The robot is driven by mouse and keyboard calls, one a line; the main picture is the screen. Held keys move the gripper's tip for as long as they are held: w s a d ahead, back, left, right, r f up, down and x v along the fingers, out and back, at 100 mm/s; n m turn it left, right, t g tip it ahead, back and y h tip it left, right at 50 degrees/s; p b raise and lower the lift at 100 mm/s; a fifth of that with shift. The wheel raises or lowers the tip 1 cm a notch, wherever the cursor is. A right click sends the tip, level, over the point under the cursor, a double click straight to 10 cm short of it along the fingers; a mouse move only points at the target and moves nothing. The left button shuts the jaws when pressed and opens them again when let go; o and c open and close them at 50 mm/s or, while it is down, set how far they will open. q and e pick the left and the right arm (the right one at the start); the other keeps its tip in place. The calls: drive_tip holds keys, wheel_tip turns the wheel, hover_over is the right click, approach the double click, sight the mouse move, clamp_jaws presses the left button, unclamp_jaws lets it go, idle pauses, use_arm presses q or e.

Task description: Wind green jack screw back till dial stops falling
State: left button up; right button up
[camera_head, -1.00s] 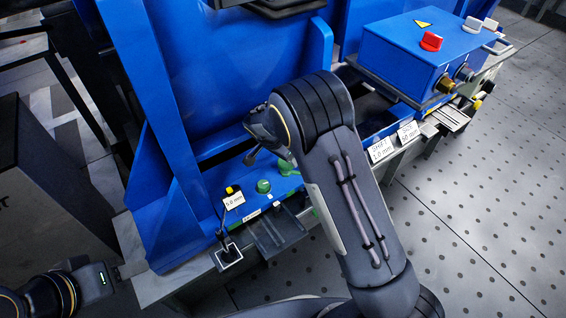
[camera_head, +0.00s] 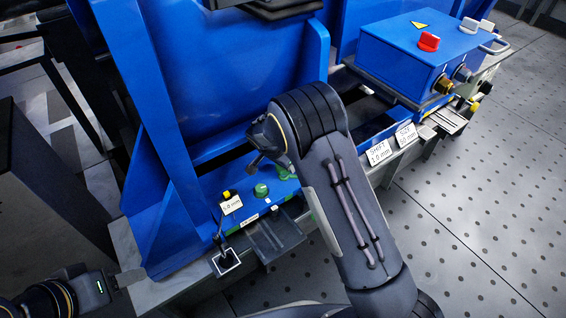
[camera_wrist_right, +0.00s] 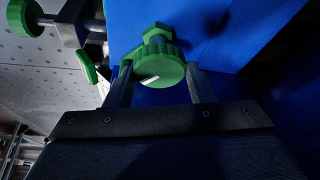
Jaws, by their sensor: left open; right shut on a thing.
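In the right wrist view a ridged green knob (camera_wrist_right: 158,70) with a white mark on its face sits between the two fingers of my right gripper (camera_wrist_right: 158,84), which is shut on it. A green nut shows just behind it, against a blue surface. In the head view my right arm's bend covers most of that gripper. A round green part (camera_head: 261,190) shows on the blue base, beside a small white card (camera_head: 232,205) that seems to read 5.0 mm. I cannot make out a dial needle. My left gripper (camera_head: 128,278) is open and empty at the lower left.
A blue box (camera_head: 405,70) with a red knob (camera_head: 428,42) stands at the upper right. Two white cards, SHIFT (camera_head: 378,153) and SIZE (camera_head: 405,136), stand on the bench edge. Another green knob (camera_wrist_right: 25,17) is at the wrist view's upper left. Perforated floor lies right.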

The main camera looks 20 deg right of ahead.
drive_tip(key=shift+n, duration=0.3)
drive_tip(key=n+t+y+b, duration=0.1)
drive_tip(key=n, duration=0.2)
drive_tip(key=shift+d, duration=0.1)
drive_tip(key=n+y, duration=0.1)
drive_tip(key=n, duration=0.3)
drive_tip(key=shift+s+t, duration=0.1)
drive_tip(key=shift+t, duration=0.3)
drive_tip(key=n+y, duration=0.1)
drive_tip(key=n+p, duration=0.1)
drive_tip(key=n, duration=0.1)
drive_tip(key=shift+d+r+n+y, duration=0.15)
drive_tip(key=shift+n+y, duration=0.15)
drive_tip(key=shift+y, duration=0.1)
drive_tip(key=shift+n+y+p, duration=0.9)
drive_tip(key=shift+n+p, duration=0.3)
drive_tip(key=shift+n, duration=1.1)
drive_tip(key=o, duration=1)
